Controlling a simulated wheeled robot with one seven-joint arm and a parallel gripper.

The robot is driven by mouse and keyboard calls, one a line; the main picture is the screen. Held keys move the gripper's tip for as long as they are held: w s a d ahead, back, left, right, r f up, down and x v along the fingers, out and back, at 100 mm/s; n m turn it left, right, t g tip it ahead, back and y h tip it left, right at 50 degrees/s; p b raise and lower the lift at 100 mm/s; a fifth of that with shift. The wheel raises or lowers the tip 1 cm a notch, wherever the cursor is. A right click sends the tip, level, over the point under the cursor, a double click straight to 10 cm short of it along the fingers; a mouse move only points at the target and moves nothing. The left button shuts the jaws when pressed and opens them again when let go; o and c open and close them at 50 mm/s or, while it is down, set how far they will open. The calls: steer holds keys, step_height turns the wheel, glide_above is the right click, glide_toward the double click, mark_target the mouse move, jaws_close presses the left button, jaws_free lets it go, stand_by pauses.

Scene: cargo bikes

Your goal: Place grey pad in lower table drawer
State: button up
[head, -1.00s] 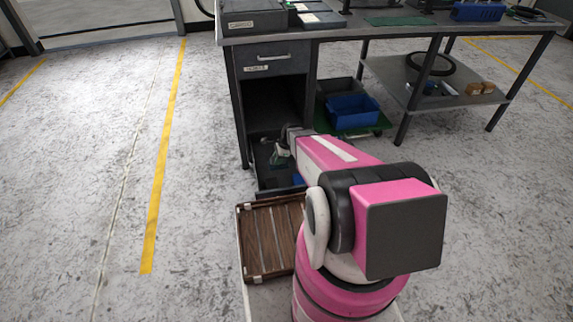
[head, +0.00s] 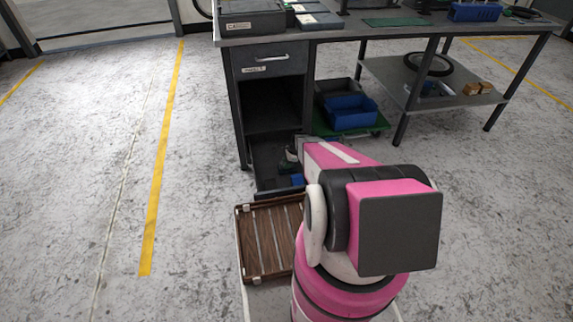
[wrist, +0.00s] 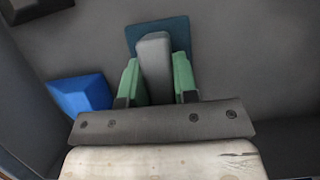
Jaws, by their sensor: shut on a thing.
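The lower table drawer (head: 262,158) is pulled open under the left end of the table, and it also shows in the wrist view as a dark grey floor (wrist: 235,75). My gripper (wrist: 157,75) is low inside the drawer, with its green fingers shut on the sides of the grey pad (wrist: 154,60). A flat teal piece (wrist: 174,28) shows behind and around the pad's far end. I cannot tell if the pad touches the drawer floor. In the head view, my arm mostly hides my gripper (head: 290,158) and the pad.
A blue block (wrist: 80,93) lies in the drawer left of my gripper. A black object (wrist: 32,8) is at the drawer's far left. The upper drawer (head: 270,59) is shut. Blue and dark bins (head: 350,112) stand right of the drawers. A wooden slatted tray (head: 270,238) sits before the drawer.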

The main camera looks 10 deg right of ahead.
steer(key=o, duration=0.8)
steer(key=shift+f, duration=0.1)
steer(key=shift+o, duration=0.2)
steer(key=v, duration=1.2)
steer(key=s+a+r+n+h, duration=0.2)
steer(key=s+a+r+n, duration=0.2)
steer(key=s+r+n, duration=0.5)
steer(key=s+a+r+n+h, duration=0.2)
steer(key=s+a+r+n, duration=0.2)
steer(key=s+r+n, duration=0.5)
steer(key=s+r, duration=0.4)
steer(key=r, duration=0.1)
steer(key=shift+r, duration=0.3)
